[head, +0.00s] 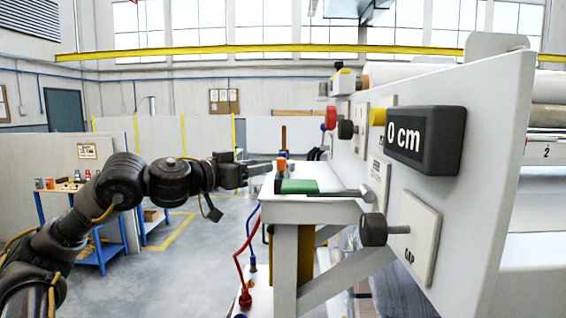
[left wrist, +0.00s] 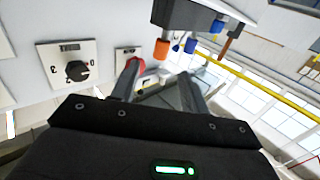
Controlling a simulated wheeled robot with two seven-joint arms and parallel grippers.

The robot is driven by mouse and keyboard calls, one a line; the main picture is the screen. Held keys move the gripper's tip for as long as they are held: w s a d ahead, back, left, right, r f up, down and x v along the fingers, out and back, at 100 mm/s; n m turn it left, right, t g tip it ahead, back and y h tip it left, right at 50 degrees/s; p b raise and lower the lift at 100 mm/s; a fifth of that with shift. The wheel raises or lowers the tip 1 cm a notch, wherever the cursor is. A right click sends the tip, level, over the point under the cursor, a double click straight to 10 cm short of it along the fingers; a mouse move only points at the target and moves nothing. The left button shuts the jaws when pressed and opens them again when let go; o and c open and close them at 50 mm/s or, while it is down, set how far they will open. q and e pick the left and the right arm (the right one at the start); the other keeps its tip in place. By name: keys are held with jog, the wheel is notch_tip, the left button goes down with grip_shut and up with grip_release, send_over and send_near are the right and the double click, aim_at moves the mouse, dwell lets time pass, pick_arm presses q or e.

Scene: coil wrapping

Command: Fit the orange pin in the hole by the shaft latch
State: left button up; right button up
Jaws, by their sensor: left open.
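The orange pin (head: 281,164) appears as a small orange piece at the far left end of the white shelf on the machine's side. An orange cylinder, probably the same pin, shows in the left wrist view (left wrist: 161,49) against a dark block. My left gripper (head: 264,168) is open, just left of the orange piece in the head view. In the left wrist view its two fingers (left wrist: 158,88) stand apart with nothing visible between them. I cannot make out the shaft latch or its hole. My right gripper is not in view.
A green-handled tool (head: 299,186) lies on the white shelf (head: 310,211). The machine panel carries a 0 cm display (head: 425,140), a red knob (head: 331,118) and a black knob (head: 373,229) sticking out. Blue pieces (left wrist: 190,45) sit beside the orange cylinder. Red hose hangs below.

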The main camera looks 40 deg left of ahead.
aim_at(278, 162)
pick_arm(q)
jog(key=w+p, duration=0.1)
jog(key=w, duration=0.2)
jog(key=shift+w+d, duration=0.1)
jog(key=shift+w, duration=0.2)
jog(key=shift+w+d, duration=0.1)
jog(key=shift+d, duration=0.05)
jog(key=w+p, duration=0.3)
jog(key=w, duration=0.1)
jog(key=shift+w+d, duration=0.1)
jog(key=shift+d, duration=0.1)
jog(key=shift+w+d+f, duration=0.1)
jog(key=shift+w, duration=0.35)
jog(key=shift+s, duration=0.1)
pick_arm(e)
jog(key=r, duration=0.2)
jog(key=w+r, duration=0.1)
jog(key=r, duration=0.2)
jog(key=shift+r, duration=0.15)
pick_arm(q)
jog(key=shift+s, duration=0.1)
jog(key=shift+c, duration=1)
grip_shut()
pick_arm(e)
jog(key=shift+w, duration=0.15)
